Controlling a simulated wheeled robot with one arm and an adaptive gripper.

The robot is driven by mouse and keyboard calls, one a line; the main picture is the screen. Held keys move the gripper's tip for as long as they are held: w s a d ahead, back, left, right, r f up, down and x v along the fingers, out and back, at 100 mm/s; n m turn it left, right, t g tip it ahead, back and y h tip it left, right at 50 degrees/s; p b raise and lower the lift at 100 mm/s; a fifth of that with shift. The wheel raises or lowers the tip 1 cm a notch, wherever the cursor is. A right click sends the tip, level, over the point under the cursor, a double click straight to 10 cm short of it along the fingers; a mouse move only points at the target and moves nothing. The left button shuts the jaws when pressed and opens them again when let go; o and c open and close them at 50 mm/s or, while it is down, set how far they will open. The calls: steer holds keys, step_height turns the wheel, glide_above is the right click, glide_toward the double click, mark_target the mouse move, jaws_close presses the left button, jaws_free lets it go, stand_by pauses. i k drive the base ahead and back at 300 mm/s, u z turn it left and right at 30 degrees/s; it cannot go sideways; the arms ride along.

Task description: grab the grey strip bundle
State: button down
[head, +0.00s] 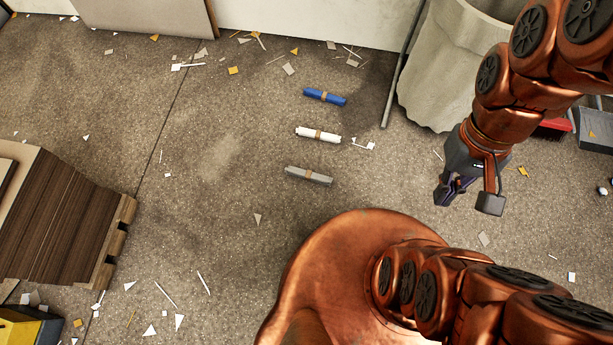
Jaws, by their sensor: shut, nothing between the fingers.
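The grey strip bundle (309,176) lies on the floor near the middle of the head view, with a tan band around its middle. It is the nearest of three bundles in a loose column. A white bundle (318,135) and a blue bundle (325,97) lie beyond it, each with a tan band. My gripper (443,199) hangs to the right of the grey bundle, well apart from it. It is shut and empty. Nothing covers the grey bundle.
A pallet (108,262) with stacked brown board stands at the left. A pale grey bin (440,80) stands at the upper right, with a dark pole (403,65) beside it. Paper scraps litter the concrete floor. The floor around the bundles is mostly free.

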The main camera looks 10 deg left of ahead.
mark_target(308, 174)
steer(key=u, duration=0.9)
steer(key=k, duration=0.45)
steer(key=u, duration=1.95)
steer(key=i, duration=1.1)
steer(key=z, duration=2.1)
